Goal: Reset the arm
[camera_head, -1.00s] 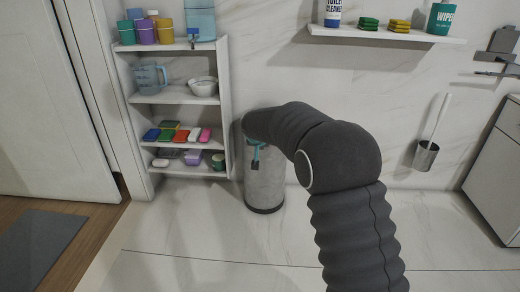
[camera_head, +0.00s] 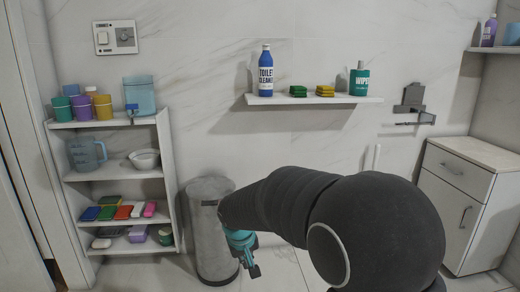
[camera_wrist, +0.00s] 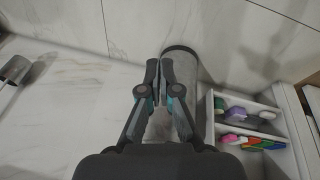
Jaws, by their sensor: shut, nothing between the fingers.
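My gripper (camera_head: 253,270) hangs at the end of my dark arm, pointing down, in front of the grey cylindrical bin in the head view. In the wrist view my gripper (camera_wrist: 153,72) has its two fingers together with nothing between them. The fingers overlap the bin in that view. I cannot tell how far they are from it.
The grey bin (camera_head: 208,232) stands on the floor by a white shelf unit (camera_head: 170,190) holding cups, a jug and sponges. A wall shelf (camera_head: 315,99) carries a toilet cleaner bottle, sponges and wipes. A white cabinet (camera_head: 457,194) stands at right.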

